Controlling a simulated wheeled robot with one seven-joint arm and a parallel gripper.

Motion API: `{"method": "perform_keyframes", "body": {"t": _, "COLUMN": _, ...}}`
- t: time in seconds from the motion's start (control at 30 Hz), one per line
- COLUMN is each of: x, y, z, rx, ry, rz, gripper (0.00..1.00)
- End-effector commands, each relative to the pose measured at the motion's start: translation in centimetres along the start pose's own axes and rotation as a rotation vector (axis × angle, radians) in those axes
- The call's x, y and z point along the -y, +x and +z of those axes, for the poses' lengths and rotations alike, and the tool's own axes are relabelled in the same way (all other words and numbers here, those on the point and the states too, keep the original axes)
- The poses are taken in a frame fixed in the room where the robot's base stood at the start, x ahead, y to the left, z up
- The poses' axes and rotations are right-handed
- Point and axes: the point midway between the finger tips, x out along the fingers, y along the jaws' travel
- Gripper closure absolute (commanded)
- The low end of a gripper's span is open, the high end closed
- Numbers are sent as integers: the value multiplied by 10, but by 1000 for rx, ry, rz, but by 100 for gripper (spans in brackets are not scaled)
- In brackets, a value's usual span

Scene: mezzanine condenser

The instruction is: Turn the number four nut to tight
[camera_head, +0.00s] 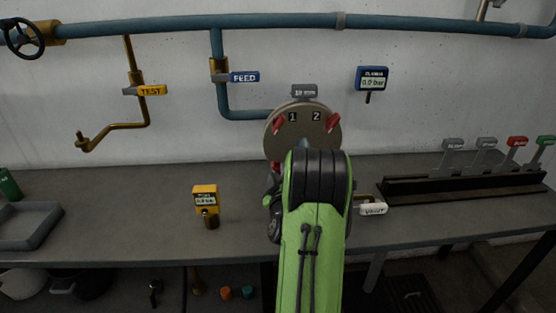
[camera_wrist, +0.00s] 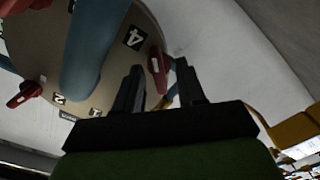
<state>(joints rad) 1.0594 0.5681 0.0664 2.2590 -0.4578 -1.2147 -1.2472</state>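The round tan flange plate (camera_head: 303,116) has printed numbers 1 and 2 and red wing nuts on its upper part. My arm hides its lower part. In the wrist view, the plate (camera_wrist: 110,70) shows the number 4 label (camera_wrist: 134,37), with a red nut (camera_wrist: 157,66) beside it. My gripper (camera_wrist: 160,72) is open, its two dark fingers apart. The number four nut shows in the gap between the fingertips, and I cannot tell whether they touch it. My gripper is hidden behind my arm in the head view.
A blue pipe (camera_wrist: 90,45) crosses the plate, left of my fingers. A VENT handle (camera_head: 372,209) sits right of my arm. A yellow meter (camera_head: 206,198) stands on the bench to the left. A dark lever rack (camera_head: 455,187) is at the right. The wall gauge (camera_head: 372,78) reads about 0.0 bar.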

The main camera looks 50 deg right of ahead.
Motion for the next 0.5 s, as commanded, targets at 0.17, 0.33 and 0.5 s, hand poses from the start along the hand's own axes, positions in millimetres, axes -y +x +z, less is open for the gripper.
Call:
{"method": "perform_keyframes", "body": {"t": 0.17, "x": 0, "y": -2, "z": -1, "rx": 1, "ry": 0, "rz": 3, "gripper": 61}}
{"method": "perform_keyframes", "body": {"t": 0.33, "x": 0, "y": -2, "z": 0, "rx": 1, "ry": 0, "rz": 2, "gripper": 61}}
{"method": "perform_keyframes", "body": {"t": 0.5, "x": 0, "y": -2, "z": 0, "rx": 1, "ry": 0, "rz": 2, "gripper": 85}}
